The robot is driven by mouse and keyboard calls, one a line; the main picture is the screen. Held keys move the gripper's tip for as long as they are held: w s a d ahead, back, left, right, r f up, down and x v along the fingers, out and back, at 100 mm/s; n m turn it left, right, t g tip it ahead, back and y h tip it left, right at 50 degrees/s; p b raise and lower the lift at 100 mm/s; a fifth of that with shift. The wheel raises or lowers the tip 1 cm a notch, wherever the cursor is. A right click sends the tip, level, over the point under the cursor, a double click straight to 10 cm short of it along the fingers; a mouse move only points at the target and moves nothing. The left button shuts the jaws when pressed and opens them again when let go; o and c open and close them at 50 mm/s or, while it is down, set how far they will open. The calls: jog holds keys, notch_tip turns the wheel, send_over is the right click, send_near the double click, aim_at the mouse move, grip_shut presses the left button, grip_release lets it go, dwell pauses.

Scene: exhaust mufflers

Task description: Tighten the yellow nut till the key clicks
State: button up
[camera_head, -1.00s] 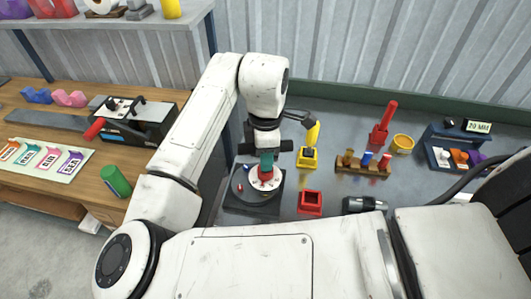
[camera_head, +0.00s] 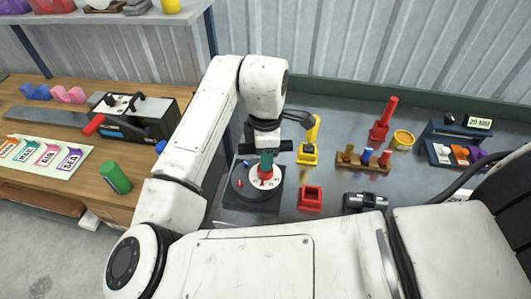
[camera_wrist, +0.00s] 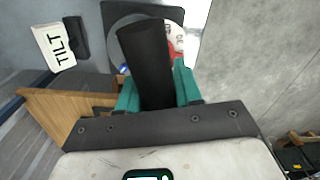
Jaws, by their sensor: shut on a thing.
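My gripper (camera_head: 266,163) has teal fingers and points down over a dark round fixture (camera_head: 239,186) on the grey bench. In the wrist view my gripper (camera_wrist: 158,88) is shut on a thick black handle (camera_wrist: 147,60). The handle reaches toward a white dial (camera_wrist: 177,40) with red marks, partly hidden behind it. In the head view the white dial (camera_head: 276,182) shows under the fingers, with a red part at its middle. No yellow nut can be made out at the fixture; the handle and fingers cover its middle.
A yellow stand (camera_head: 307,155), a red open box (camera_head: 311,198), a grey tool (camera_head: 364,202), a peg rack (camera_head: 362,163), a red upright tool (camera_head: 380,130) and a yellow ring (camera_head: 403,139) are right of the gripper. A TILT label (camera_wrist: 57,46) lies near the fixture.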

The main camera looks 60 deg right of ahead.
jog(key=shift+m, duration=1.2)
jog(key=shift+m, duration=1.1)
jog(key=shift+m+p, duration=0.3)
jog(key=shift+m, duration=0.7)
jog(key=shift+r, duration=0.1)
